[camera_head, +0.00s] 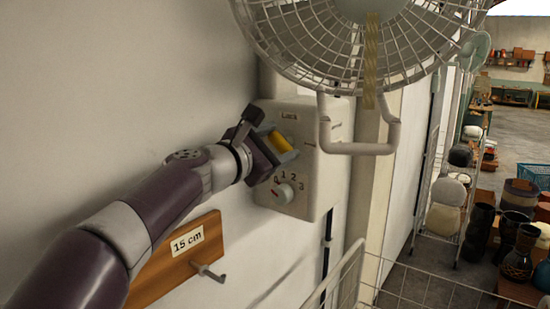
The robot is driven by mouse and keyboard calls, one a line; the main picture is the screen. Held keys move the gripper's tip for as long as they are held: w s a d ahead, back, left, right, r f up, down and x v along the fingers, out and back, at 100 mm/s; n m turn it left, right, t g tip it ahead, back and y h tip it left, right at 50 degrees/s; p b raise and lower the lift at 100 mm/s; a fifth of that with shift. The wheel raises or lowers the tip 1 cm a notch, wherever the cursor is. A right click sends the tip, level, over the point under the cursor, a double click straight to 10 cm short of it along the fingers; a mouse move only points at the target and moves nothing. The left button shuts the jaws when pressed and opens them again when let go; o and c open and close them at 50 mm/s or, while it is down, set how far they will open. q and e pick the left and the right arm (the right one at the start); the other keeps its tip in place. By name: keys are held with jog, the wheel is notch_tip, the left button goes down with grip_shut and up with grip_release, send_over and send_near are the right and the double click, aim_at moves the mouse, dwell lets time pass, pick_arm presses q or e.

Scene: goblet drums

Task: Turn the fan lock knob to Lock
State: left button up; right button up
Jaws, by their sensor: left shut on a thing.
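The white control box (325,175) of the fan is mounted on the wall. The word Lock (289,116) is printed near the top of its front face. My left gripper (279,148) is against this face, just below the Lock label, and is shut on the fan lock knob. The fingers hide most of the knob, so its pointing direction cannot be told. A yellow part shows between the fingers. A separate white dial (283,194) with numbers 0 to 3 is just below the gripper. My right gripper is not in view.
The wire-caged fan (335,40) hangs above the box, with a white tube handle (360,149) at its right. A wooden board (180,255) marked 15 cm with a hook is below my left arm. A wire basket rim (405,298) and shelves of drums are at right.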

pick_arm(q)
jog(key=m+b, duration=0.2)
jog(key=m, duration=0.1)
jog(key=f+m+b, duration=0.1)
jog(key=m+b, duration=0.1)
jog(key=m, duration=0.1)
jog(key=shift+d, duration=0.1)
jog(key=shift+r+m+b, duration=0.15)
jog(key=shift+m+b, duration=1)
jog(key=shift+m, duration=0.75)
jog(key=shift+r+m, duration=0.2)
jog(key=shift+m, duration=0.1)
jog(key=o, duration=1)
jog(key=shift+o, duration=0.3)
jog(key=shift+w+f, duration=0.15)
jog(key=shift+w, duration=0.05)
jog(key=b+v, duration=0.6)
jog(key=v, duration=0.6)
jog(key=shift+s, duration=0.3)
